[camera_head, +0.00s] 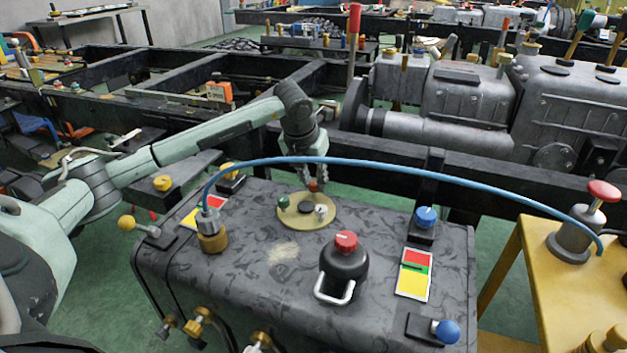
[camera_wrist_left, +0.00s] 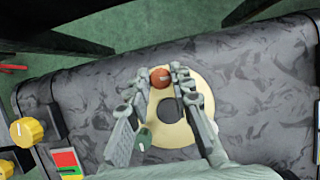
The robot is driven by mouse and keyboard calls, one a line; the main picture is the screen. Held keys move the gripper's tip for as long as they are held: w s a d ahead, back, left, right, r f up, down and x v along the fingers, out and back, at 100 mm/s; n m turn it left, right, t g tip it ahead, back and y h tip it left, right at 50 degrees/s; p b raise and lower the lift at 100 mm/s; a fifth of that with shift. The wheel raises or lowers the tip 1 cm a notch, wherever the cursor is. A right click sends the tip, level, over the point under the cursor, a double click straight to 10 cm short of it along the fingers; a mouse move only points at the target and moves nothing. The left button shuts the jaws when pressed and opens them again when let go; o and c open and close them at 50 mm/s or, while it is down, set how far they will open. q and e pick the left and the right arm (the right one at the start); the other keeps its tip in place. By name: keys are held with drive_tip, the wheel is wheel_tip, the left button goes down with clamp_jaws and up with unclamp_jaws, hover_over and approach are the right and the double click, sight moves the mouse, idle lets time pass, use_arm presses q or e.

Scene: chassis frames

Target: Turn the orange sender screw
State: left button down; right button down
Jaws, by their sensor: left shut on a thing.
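The orange sender screw (camera_head: 313,185) stands at the far edge of a round cream plate (camera_head: 289,218) on top of the dark tank. In the left wrist view the orange screw (camera_wrist_left: 160,77) sits between the fingertips of my left gripper (camera_wrist_left: 159,80). My left gripper (camera_head: 316,181) comes down from above and is shut on the screw. The plate also carries a dark centre disc (camera_head: 306,208), a green screw (camera_head: 284,202) and a pale grey screw (camera_head: 321,211). My right gripper shows in neither view.
A blue hose (camera_head: 400,171) arches over the tank top (camera_head: 222,270) from a brass fitting (camera_head: 212,240). A black canister with a red cap (camera_head: 345,241) stands in front of the plate. Blue knobs (camera_head: 426,216) are at the right, a yellow knob (camera_head: 163,183) at the left.

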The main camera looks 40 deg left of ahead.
use_arm(q)
drive_tip(key=shift+n, duration=0.4)
drive_tip(key=c, duration=1.3)
unclamp_jaws()
drive_tip(key=v, duration=1.2)
drive_tip(key=shift+d, duration=0.15)
